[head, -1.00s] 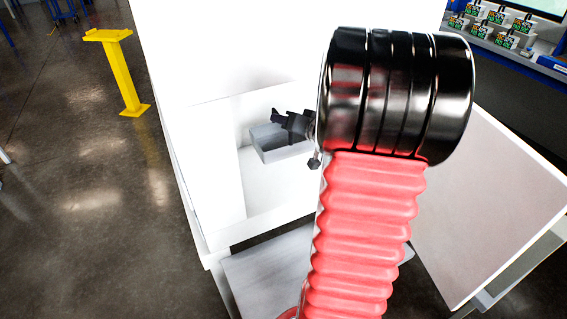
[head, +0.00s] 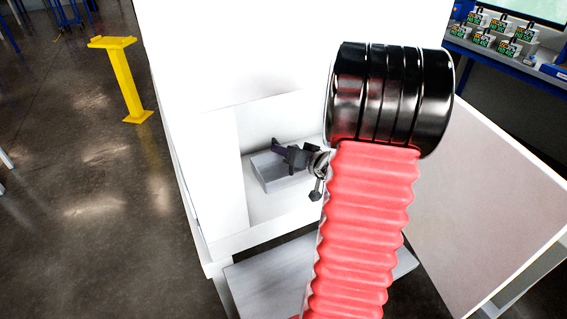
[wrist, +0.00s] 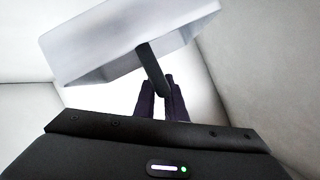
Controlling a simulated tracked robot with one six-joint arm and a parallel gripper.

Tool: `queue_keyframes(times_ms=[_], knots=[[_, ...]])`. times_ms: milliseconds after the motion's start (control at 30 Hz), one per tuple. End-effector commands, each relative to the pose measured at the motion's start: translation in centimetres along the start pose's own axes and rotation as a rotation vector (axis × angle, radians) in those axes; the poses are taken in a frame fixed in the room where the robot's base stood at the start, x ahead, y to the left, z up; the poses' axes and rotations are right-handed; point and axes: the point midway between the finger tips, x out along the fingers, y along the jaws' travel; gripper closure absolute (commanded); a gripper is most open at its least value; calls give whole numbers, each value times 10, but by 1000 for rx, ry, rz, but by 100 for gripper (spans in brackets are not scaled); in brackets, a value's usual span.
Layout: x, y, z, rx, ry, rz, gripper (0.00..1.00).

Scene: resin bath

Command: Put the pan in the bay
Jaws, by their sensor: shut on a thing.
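The pan (head: 283,178) is a shallow light grey tray with raised sides, inside the white open-fronted bay (head: 265,212). I cannot tell whether its underside touches the bay floor. In the wrist view the pan (wrist: 125,45) fills the top and looks tilted. A dark handle (wrist: 150,65) runs from it to between my fingers. My gripper (wrist: 163,95) is shut on this handle. In the head view my gripper (head: 284,153) is at the pan's near right side, inside the bay. My black and pink arm hides the bay's right part.
A pale door panel (head: 495,190) stands open at the right of the white cabinet (head: 230,55). A grey shelf (head: 265,275) lies below the bay. A yellow post (head: 128,85) stands on the open floor at the left. A blue-edged bench (head: 505,63) is at the upper right.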

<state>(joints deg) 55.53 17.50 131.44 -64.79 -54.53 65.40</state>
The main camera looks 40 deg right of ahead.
Motion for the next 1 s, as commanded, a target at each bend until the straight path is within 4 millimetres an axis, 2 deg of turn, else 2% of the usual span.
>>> queue_keyframes(times_ms=[433, 800, 1000], knots=[[2, 4, 5, 0, 1, 0, 100], [14, 24, 33, 1, -1, 0, 100], [15, 26, 35, 0, 2, 0, 100]])
